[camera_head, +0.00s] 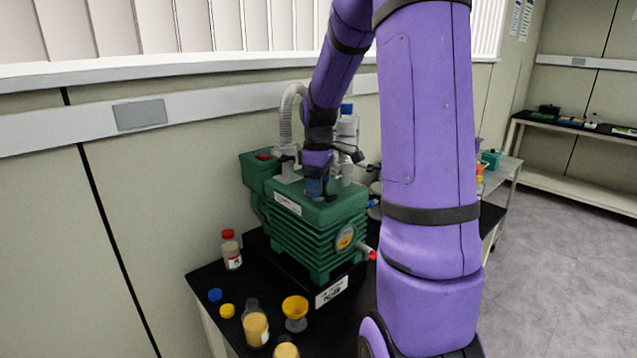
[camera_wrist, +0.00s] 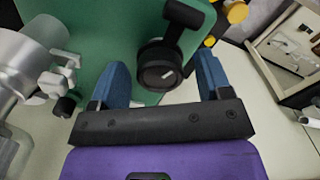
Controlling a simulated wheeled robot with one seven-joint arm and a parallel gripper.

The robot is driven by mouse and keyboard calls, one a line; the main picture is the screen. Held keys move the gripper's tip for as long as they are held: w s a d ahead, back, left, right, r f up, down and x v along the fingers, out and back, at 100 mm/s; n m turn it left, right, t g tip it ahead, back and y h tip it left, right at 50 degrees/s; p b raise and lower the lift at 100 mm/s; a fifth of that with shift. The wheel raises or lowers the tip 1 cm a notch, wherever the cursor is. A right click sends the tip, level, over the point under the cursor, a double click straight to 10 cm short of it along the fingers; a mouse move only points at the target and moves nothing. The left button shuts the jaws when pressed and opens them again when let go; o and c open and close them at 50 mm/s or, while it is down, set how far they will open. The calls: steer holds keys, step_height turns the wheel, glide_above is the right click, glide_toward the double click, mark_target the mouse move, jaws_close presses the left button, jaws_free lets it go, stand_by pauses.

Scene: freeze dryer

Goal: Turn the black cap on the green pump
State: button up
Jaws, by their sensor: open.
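The green pump (camera_head: 310,225) stands on a black bench top, and its green top also shows in the wrist view (camera_wrist: 100,30). The black cap (camera_wrist: 160,76) is a round knob with a pale mark on its face. In the wrist view it appears between my gripper's two blue fingers (camera_wrist: 162,62), with a gap on each side. My gripper is open and holds nothing. In the head view my gripper (camera_head: 316,190) points down just above the pump's top and hides the cap.
A grey hose and metal fitting (camera_head: 287,160) rise at the pump's left. A black handle-like part (camera_wrist: 190,15) sits close beyond the cap. A wall stands behind the pump.

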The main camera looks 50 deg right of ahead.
steer(key=c, duration=0.9)
